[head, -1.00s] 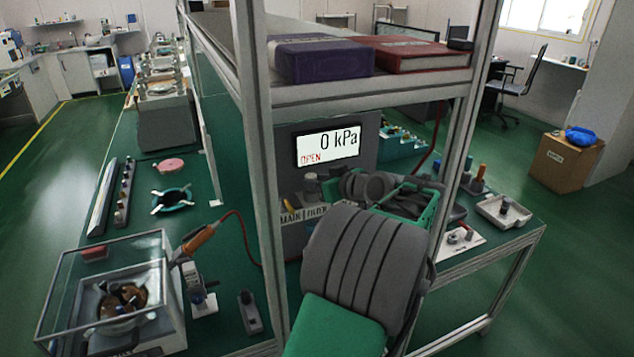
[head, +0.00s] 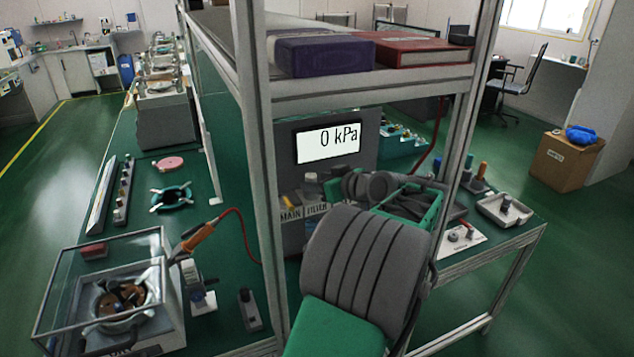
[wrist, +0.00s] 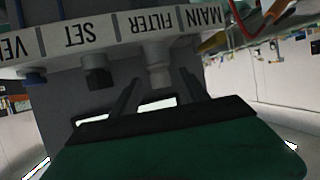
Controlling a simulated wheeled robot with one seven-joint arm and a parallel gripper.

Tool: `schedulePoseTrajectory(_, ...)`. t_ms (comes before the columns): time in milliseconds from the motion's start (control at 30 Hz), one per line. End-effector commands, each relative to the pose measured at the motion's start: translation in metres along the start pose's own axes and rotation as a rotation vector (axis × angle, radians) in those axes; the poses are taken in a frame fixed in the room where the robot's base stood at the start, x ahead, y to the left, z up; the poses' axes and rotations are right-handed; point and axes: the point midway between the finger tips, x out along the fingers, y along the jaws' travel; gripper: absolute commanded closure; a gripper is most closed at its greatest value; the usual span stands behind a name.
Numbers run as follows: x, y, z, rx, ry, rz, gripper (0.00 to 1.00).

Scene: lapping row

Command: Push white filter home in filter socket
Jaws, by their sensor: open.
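The white filter (wrist: 157,73) shows in the wrist view under the FILTER label, where it meets the panel; the socket itself is hidden behind it. In the head view the pale filter (head: 311,182) shows small above the label strip (head: 304,213). My gripper (wrist: 158,90) is open, its two dark fingers pointing toward the panel on either side of the filter. The fingers look apart from it. How deep the filter sits cannot be told. The panel display (head: 328,143) reads 0 kPa.
In the wrist view a dark fitting (wrist: 97,76) sits under SET and a blue one (wrist: 34,77) at the left. A green basket (head: 432,217) of dark parts stands close right of my arm. A shelf upright (head: 262,180) and shelf with books (head: 420,52) flank the panel.

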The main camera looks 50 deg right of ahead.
Motion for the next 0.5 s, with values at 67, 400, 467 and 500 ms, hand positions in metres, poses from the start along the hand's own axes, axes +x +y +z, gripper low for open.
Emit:
schedulePoseTrajectory(67,-0.015,0.002,0.001,-0.001,0.000,0.006,0.47)
schedulePoseTrajectory(400,-0.070,0.001,0.000,-0.001,0.000,0.003,0.47)
schedulePoseTrajectory(467,-0.071,0.000,0.000,-0.001,0.000,0.002,0.47)
schedulePoseTrajectory(500,-0.071,0.000,0.000,-0.001,0.000,0.002,0.47)
